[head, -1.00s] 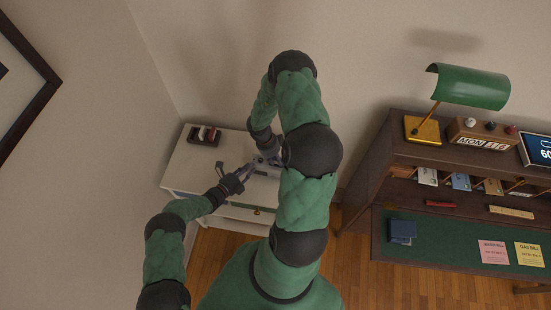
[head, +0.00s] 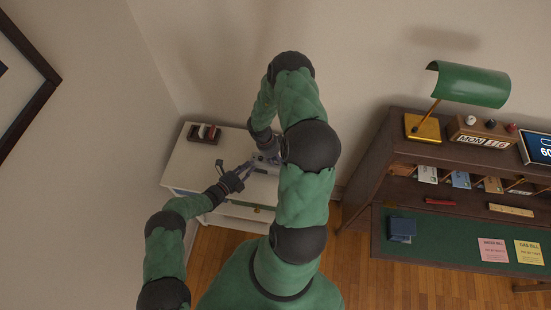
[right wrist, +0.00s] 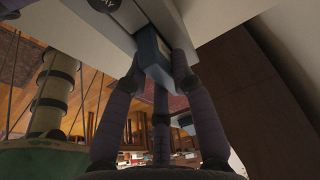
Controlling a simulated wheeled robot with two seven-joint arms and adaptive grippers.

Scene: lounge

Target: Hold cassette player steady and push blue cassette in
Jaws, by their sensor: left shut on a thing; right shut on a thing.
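The blue cassette (right wrist: 152,48) is between the fingers of my right gripper (right wrist: 159,64) in the right wrist view. My right gripper is shut on it. Its upper end meets a pale grey body, which looks like the cassette player (right wrist: 105,6); how deep it sits in the slot cannot be told. In the head view the player (head: 265,159) is a small grey shape on the white cabinet (head: 190,165), partly hidden by my right arm. My left gripper (head: 246,169) reaches it from the left and is shut, apparently on the player's edge.
A dark rack with cassettes (head: 204,133) stands at the cabinet's back left corner. A wooden desk (head: 375,190) with a green lamp (head: 470,85) stands to the right. The cabinet top left of my grippers is mostly clear.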

